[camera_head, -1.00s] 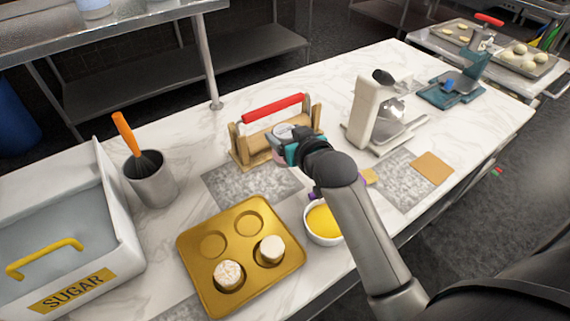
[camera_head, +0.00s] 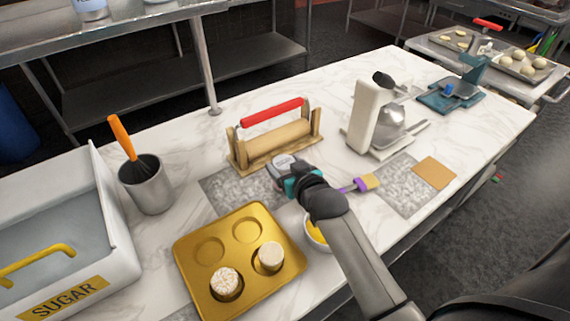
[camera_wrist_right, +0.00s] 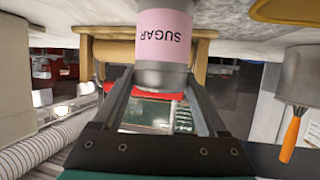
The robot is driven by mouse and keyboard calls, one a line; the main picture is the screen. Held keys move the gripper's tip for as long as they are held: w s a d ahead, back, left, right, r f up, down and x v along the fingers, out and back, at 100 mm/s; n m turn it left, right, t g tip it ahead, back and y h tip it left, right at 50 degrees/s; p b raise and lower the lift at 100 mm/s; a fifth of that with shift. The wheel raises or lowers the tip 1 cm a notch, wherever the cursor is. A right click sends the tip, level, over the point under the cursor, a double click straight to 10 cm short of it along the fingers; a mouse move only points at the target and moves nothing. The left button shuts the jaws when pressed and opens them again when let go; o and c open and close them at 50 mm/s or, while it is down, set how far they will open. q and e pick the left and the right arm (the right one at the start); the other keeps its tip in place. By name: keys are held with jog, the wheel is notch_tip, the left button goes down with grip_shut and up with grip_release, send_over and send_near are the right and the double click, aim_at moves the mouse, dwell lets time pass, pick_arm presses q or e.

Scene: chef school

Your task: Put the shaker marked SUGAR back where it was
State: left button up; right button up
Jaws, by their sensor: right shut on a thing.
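The shaker marked SUGAR (camera_wrist_right: 163,40) has a pink label and a grey metal body. In the right wrist view it appears upside down between the fingers of my right gripper (camera_wrist_right: 165,85), which is shut on it. In the head view my right gripper (camera_head: 290,175) is above the right part of a grey speckled mat (camera_head: 235,190), in front of the rolling pin stand. The arm and gripper mostly hide the shaker there; only a grey round top (camera_head: 283,162) shows. I cannot tell whether the shaker touches the mat. My left gripper is not in view.
A gold muffin tray (camera_head: 215,280), a yellow-filled bowl (camera_head: 316,236) and a brush (camera_head: 362,184) lie near my arm.

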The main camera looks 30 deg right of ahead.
jog(key=o, duration=1.5)
jog(key=shift+r, duration=0.2)
jog(key=p+v, duration=0.1)
jog(key=v, duration=1.1)
jog(key=shift+f+p, duration=0.1)
jog(key=shift+p, duration=0.3)
